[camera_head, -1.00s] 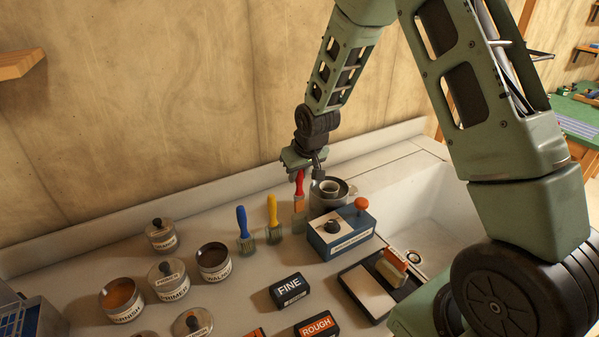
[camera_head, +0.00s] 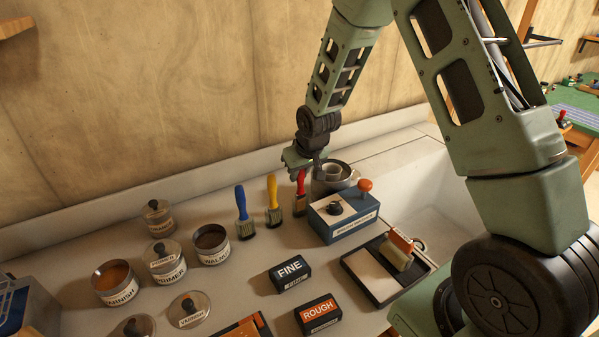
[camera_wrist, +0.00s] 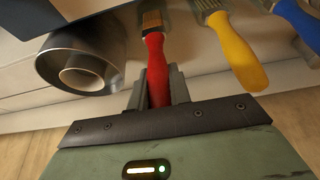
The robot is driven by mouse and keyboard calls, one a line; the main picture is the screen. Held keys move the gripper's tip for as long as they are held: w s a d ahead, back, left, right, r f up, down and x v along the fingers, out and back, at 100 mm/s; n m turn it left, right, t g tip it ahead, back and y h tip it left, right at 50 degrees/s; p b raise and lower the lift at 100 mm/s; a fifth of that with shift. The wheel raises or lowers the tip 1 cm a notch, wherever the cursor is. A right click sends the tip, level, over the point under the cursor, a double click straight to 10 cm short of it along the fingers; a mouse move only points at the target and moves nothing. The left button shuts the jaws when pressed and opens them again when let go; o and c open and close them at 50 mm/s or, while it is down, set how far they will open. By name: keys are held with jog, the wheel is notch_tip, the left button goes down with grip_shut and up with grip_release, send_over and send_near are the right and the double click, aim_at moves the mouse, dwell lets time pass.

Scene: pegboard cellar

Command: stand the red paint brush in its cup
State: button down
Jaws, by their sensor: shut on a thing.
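The red paint brush (camera_head: 300,183) is upright with its bristles down, in front of and left of the metal cup. My gripper (camera_head: 301,167) is shut on the upper part of its red handle. In the wrist view the handle (camera_wrist: 155,58) runs up between the two fingers (camera_wrist: 157,88). I cannot tell whether the bristles touch the counter. The round metal cup (camera_head: 318,187) has a smaller ring or cup inside it. In the wrist view the cup (camera_wrist: 52,62) is just left of the brush, and no brush shows in it.
A yellow brush (camera_head: 272,192) and a blue brush (camera_head: 241,203) stand left of the red one. A blue-grey box (camera_head: 340,222) with an orange knob is close in front of the cup. Several cans (camera_head: 212,253) are at the left. The back wall ledge (camera_head: 200,190) is behind.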

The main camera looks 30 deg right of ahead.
dwell(0.3)
jog(key=c, duration=1.2)
grip_release()
jog(key=shift+r, duration=0.1)
jog(key=b+v, duration=0.2)
jog(key=v, duration=1.5)
jog(key=shift+b, duration=0.4)
jog(key=shift+r, duration=0.1)
jog(key=s+a+f+n+g+y, duration=0.1)
jog(key=s+a+n, duration=0.1)
jog(key=s+a, duration=0.6)
jog(key=s+a+f+n+g, duration=0.1)
jog(key=s+a+f+n, duration=0.1)
jog(key=s+a, duration=0.4)
jog(key=s+a+f+n+g, duration=0.2)
jog(key=s+a, duration=0.5)
jog(key=s, duration=0.6)
jog(key=shift+s+n+g, duration=0.3)
jog(key=shift+n, duration=0.6)
